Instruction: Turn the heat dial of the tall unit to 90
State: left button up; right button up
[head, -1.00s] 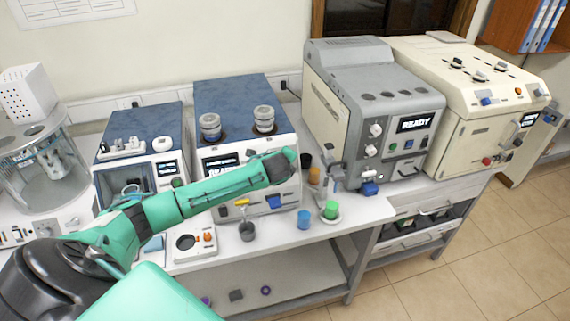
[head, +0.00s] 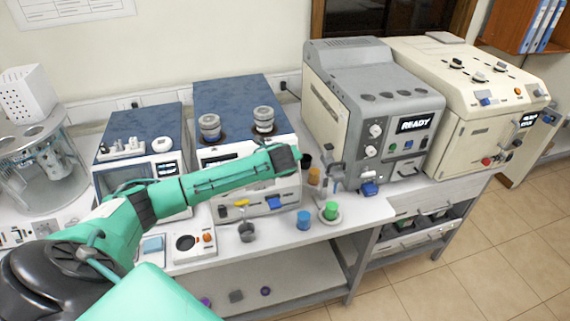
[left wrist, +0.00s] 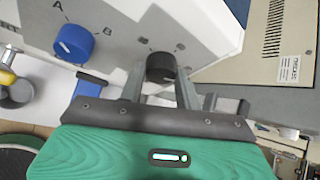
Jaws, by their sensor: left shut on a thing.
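The blue-topped unit (head: 236,98) with two metal canisters stands at the centre of the bench. Its front panel (left wrist: 115,25) fills much of the left wrist view. A black dial (left wrist: 160,67) with printed marks sits on that panel. My left gripper (left wrist: 160,82) is shut on this dial, one finger on each side. In the head view my left gripper (head: 286,158) is at the right part of the unit's front, and my arm hides the dial and most of the display. A blue dial (left wrist: 73,44) marked A and B sits to the left. My right gripper is out of view.
The grey unit (head: 345,100) showing READY stands close on the right. A blue-topped smaller unit (head: 145,128) is on the left.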

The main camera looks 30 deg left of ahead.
pick_arm(q)
jog(key=shift+f, duration=0.1)
jog(key=o, duration=1)
jog(key=shift+c, duration=0.2)
jog(key=shift+s, duration=0.1)
jog(key=b+v, duration=0.5)
jog(key=v, duration=0.9)
jog(key=shift+f, duration=0.1)
